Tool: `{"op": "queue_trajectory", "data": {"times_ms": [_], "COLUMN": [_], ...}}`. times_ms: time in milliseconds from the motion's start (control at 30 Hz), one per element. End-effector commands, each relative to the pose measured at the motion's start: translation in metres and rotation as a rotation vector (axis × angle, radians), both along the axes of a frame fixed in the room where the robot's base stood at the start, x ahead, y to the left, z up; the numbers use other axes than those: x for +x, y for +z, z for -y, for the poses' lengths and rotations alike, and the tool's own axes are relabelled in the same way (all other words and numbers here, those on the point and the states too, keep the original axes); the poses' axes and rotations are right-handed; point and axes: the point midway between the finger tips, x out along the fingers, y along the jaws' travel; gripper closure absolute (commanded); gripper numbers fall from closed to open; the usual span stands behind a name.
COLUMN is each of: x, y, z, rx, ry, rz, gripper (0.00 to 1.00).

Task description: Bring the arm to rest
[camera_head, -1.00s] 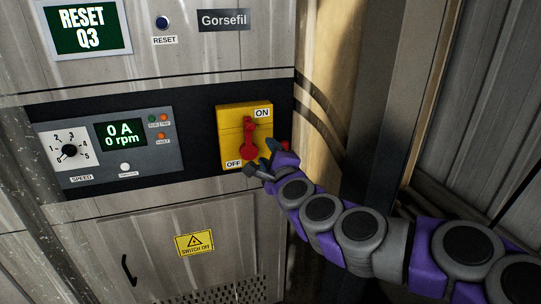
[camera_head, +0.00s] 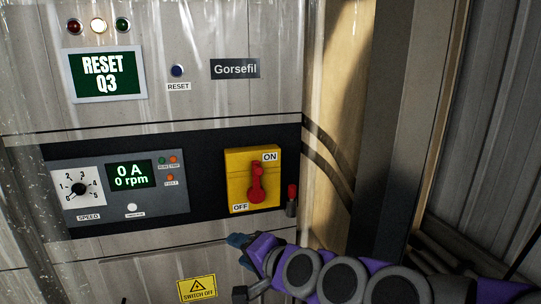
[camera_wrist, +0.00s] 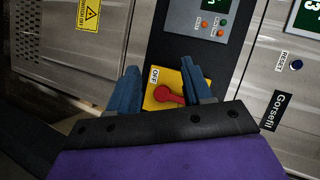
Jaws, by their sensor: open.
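My gripper (camera_head: 240,266) is in the lower middle of the head view, below the yellow switch box (camera_head: 237,170) and apart from it. Its blue fingers are spread and empty. In the wrist view my gripper (camera_wrist: 160,68) shows both fingers apart, with the switch's red handle (camera_wrist: 168,95) seen in the gap beyond them. In the head view the red handle (camera_head: 257,185) stands upright between the ON and OFF labels. My arm comes in from the lower right, bent low in front of the cabinet.
A small red-topped part (camera_head: 291,200) sits right of the switch box. The speed panel (camera_head: 120,187) reads 0 A, 0 rpm. The screen (camera_head: 106,75) reads RESET Q3, and the middle lamp (camera_head: 98,26) glows. A dark post (camera_head: 400,130) stands close on the right.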

Motion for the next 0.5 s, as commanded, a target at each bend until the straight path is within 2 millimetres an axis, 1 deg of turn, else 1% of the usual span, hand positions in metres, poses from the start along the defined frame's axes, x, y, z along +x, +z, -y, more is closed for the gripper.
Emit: {"op": "queue_trajectory", "data": {"times_ms": [33, 67, 100, 167, 200, 267, 300, 367, 400, 467, 500], "x": [-0.019, -0.031, -0.047, -0.072, -0.089, -0.115, -0.134, -0.162, -0.181, -0.209, -0.228], "y": [-0.014, -0.024, -0.037, -0.059, -0.073, -0.092, -0.103, -0.119, -0.128, -0.137, -0.141], "z": [0.004, 0.006, 0.012, 0.024, 0.034, 0.052, 0.066, 0.090, 0.105, 0.128, 0.142], "rx": [-0.108, -0.172, -0.255, -0.379, -0.457, -0.571, -0.641, -0.740, -0.797, -0.870, -0.910], "ry": [0.057, 0.093, 0.140, 0.207, 0.250, 0.310, 0.347, 0.398, 0.431, 0.469, 0.494], "rz": [-0.015, -0.028, -0.050, -0.095, -0.129, -0.190, -0.235, -0.315, -0.372, -0.458, -0.514], "gripper": [0.50, 0.50, 0.50, 0.50, 0.50, 0.50, 0.50, 0.50, 0.50, 0.50, 0.50]}}
